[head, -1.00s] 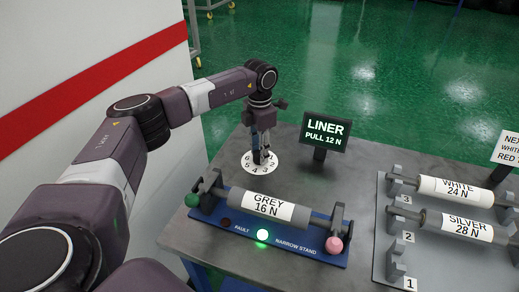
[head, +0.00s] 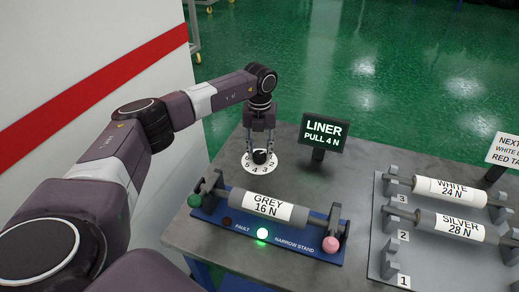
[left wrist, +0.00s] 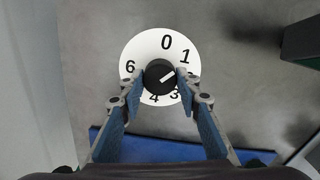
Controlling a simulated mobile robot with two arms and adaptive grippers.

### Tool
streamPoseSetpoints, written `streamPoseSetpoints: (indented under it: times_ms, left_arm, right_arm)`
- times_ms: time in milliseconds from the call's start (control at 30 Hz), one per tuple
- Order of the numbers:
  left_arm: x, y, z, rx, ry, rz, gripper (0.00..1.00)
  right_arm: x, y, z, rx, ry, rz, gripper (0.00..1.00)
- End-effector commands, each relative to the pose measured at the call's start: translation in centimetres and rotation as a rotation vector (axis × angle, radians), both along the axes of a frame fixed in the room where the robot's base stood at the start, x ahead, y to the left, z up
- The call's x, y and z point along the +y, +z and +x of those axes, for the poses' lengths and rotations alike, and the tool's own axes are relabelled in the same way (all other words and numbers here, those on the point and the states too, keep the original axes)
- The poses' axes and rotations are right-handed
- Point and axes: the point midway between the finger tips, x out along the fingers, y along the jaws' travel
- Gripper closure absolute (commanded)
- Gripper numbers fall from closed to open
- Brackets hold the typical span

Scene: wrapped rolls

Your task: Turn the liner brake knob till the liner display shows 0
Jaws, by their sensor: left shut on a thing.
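The liner brake knob (left wrist: 158,76) is a dark round knob with a white pointer line, on a white numbered dial (left wrist: 151,45). In the left wrist view the line points up and right, towards a spot just below the 1. My left gripper (head: 261,157) is shut on the knob, pointing down, with a finger on either side; its fingers hide some numbers in the left wrist view (left wrist: 161,84). The liner display (head: 324,133) reads "PULL 4 N". My right gripper is not in view.
A blue narrow stand (head: 213,222) holding a grey roll (head: 263,206) marked 16 N is in front of the dial, with a lit green lamp (head: 262,234). A grey rack (head: 379,213) with white and silver rolls is at the right. The table between display and stand is clear.

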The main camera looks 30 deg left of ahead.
Motion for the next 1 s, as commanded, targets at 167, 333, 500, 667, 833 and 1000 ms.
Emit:
streamPoseSetpoints:
  times_ms: [167, 333, 500, 667, 833, 1000]
  left_arm:
    - [0.1, 0.4, 0.2, -0.005, 0.168, 0.001, 0.93]
    - [0.1, 0.4, 0.2, -0.006, 0.327, 0.001, 0.93]
    - [0.1, 0.4, 0.2, -0.006, 0.472, -0.001, 0.93]
    - [0.1, 0.4, 0.2, -0.007, 0.582, -0.001, 0.93]
    - [0.1, 0.4, 0.2, -0.008, 0.668, 0.0, 0.93]
    - [0.2, 0.3, 0.2, -0.008, 0.718, 0.001, 0.93]
  right_arm:
    - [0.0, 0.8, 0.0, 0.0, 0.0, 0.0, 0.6]
    - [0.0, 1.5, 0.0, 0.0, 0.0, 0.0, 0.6]
    - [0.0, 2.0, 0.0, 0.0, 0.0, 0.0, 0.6]
    - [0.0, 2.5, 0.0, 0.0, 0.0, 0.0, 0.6]
    - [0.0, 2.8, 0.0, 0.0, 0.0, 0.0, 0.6]
    - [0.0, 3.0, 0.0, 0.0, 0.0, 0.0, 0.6]
